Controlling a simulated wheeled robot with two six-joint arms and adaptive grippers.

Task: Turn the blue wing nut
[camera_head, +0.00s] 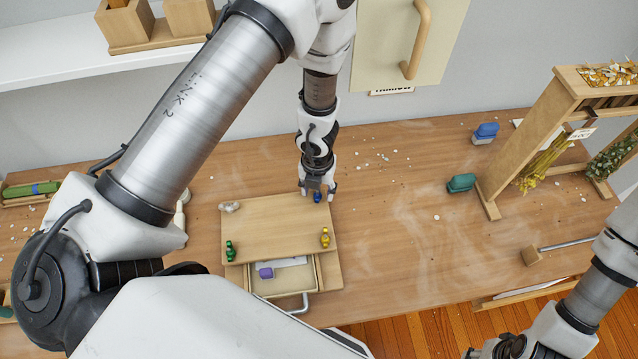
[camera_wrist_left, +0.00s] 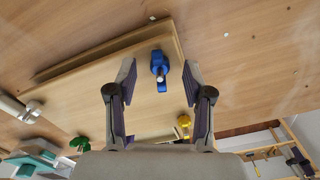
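The blue wing nut (camera_head: 318,197) sits near the far right corner of a wooden press board (camera_head: 275,215). In the left wrist view the blue wing nut (camera_wrist_left: 159,70) stands on a metal stud, between and just beyond my fingertips. My left gripper (camera_head: 318,190) is above it; in the left wrist view the gripper (camera_wrist_left: 160,80) is open with fingers apart on both sides, and no contact shows. A green wing nut (camera_head: 230,250) and a yellow wing nut (camera_head: 325,237) sit at the board's near corners. My right gripper (camera_head: 497,350) is low at the right, partly cut off.
A drawer (camera_head: 285,279) with a purple object (camera_head: 266,272) is open below the board. A silvery-white lump (camera_head: 230,207) lies at its far left corner. A wooden rack (camera_head: 530,140) with dried plants stands right. Blue (camera_head: 485,133) and green (camera_head: 461,183) items lie nearby; the table between is mostly clear.

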